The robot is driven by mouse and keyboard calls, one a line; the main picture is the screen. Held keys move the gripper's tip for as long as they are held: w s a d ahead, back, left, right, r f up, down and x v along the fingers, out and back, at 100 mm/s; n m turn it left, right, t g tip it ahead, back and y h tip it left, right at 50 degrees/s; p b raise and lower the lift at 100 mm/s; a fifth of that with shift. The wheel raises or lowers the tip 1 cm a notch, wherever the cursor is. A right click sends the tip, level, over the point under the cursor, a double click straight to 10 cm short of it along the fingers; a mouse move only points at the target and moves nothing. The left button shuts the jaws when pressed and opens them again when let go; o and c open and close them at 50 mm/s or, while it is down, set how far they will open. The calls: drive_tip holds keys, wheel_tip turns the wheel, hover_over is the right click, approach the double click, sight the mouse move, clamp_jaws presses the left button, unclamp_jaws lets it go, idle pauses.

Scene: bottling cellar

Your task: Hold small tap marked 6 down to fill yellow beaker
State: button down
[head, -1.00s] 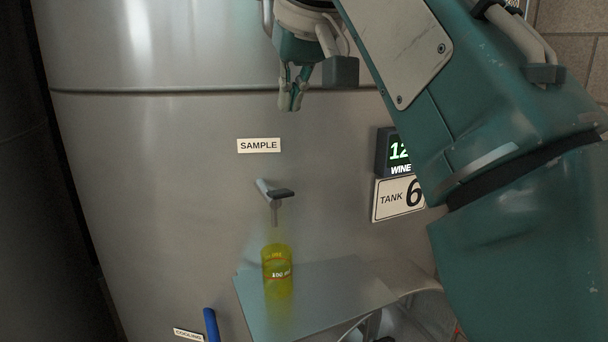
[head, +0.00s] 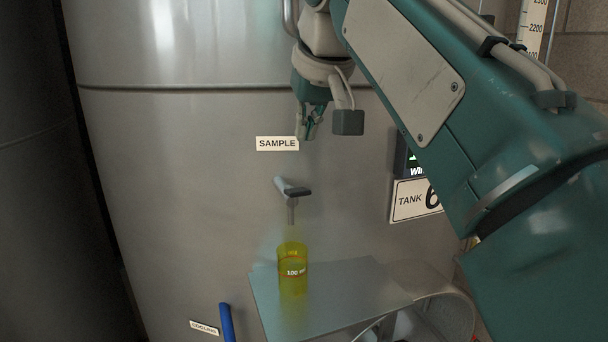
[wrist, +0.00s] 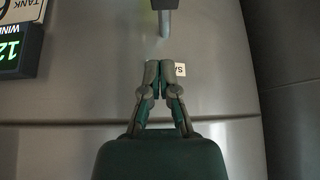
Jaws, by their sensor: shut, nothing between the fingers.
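The small sample tap (head: 292,190) sticks out of the steel tank below the SAMPLE label (head: 277,143); it has a dark lever and a thin spout pointing down. The tap also shows at the top of the wrist view (wrist: 164,8). The yellow see-through beaker (head: 293,275) stands upright on a metal shelf (head: 345,293), under the spout. My gripper (head: 308,136) is shut and empty, above the tap and beside the label, apart from the lever. Its closed fingertips (wrist: 159,66) partly cover the label in the wrist view. The TANK 6 sign (head: 415,200) is partly hidden by my arm.
A lit display (head: 404,155) is mostly behind my arm. A blue handle (head: 226,322) stands by the COOLING label (head: 204,327) at lower left. The tank face between my gripper and the tap is clear.

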hover_over(295, 189)
drive_tip(key=f, duration=0.4)
drive_tip(key=shift+s+a, duration=0.1)
drive_tip(key=shift+s, duration=0.1)
drive_tip(key=shift+s+d+f, duration=0.2)
drive_tip(key=shift+d+f, duration=0.05)
drive_tip(key=shift+f, duration=0.35)
drive_tip(key=shift+s+d+f, duration=0.15)
drive_tip(key=shift+d+f, duration=0.05)
drive_tip(key=shift+f, duration=0.4)
drive_tip(key=shift+s+d+f, duration=0.1)
drive_tip(key=shift+d+f, duration=0.05)
drive_tip(key=shift+f, duration=0.35)
drive_tip(key=shift+a, duration=0.35)
drive_tip(key=shift+d, duration=0.1)
